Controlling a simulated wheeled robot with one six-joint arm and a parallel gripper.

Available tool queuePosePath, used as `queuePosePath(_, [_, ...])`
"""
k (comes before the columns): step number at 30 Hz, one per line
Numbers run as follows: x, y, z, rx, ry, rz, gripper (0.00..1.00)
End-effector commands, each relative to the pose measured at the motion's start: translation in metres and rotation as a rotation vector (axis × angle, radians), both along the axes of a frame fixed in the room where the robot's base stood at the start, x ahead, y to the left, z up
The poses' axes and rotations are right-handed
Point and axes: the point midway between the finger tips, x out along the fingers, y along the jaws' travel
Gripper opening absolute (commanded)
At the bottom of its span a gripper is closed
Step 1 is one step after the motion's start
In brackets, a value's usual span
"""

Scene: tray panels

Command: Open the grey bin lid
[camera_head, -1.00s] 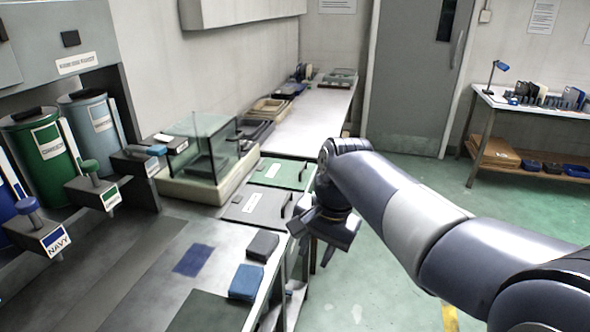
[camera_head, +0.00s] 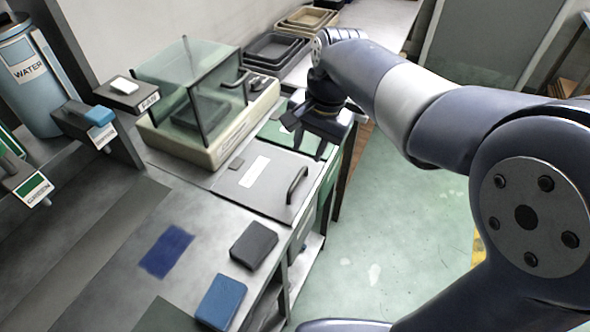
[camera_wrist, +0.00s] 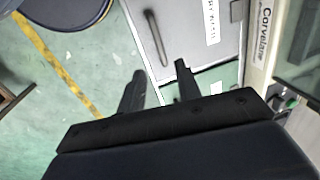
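The grey bin lid (camera_head: 235,180) lies flat and closed in the counter, with a white label and a dark bar handle (camera_head: 297,185) near its right edge. My gripper (camera_head: 309,146) is open and empty. It hangs above the far right part of the lid, beyond the handle, and hides part of the green panel behind. In the wrist view the two fingers (camera_wrist: 158,82) are spread apart. The grey lid (camera_wrist: 180,45) and its handle (camera_wrist: 156,37) show just beyond them; the fingers do not hold the handle.
A glass-walled box (camera_head: 175,75) on a beige base stands left of the lid. A dark block (camera_head: 254,245) and a blue block (camera_head: 220,302) lie on the counter in front. Trays (camera_head: 272,52) stand behind. The green floor (camera_head: 385,220) to the right is clear.

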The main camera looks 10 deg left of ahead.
Motion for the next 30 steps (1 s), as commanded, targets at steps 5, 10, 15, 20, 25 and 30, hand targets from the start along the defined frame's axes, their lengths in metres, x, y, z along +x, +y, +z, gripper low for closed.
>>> queuePosePath(5, [0.001, 0.006, -0.037, -0.002, 0.005, 0.001, 0.33])
queuePosePath(10, [0.003, 0.012, -0.065, -0.001, 0.003, 0.001, 0.33])
queuePosePath(15, [0.005, 0.015, -0.081, 0.0, 0.001, 0.0, 0.33])
queuePosePath(20, [0.005, 0.016, -0.086, 0.0, 0.001, 0.0, 0.33])
queuePosePath(25, [0.005, 0.016, -0.086, 0.0, 0.0, 0.0, 0.33])
queuePosePath(30, [0.005, 0.016, -0.085, 0.0, 0.0, 0.0, 0.21])
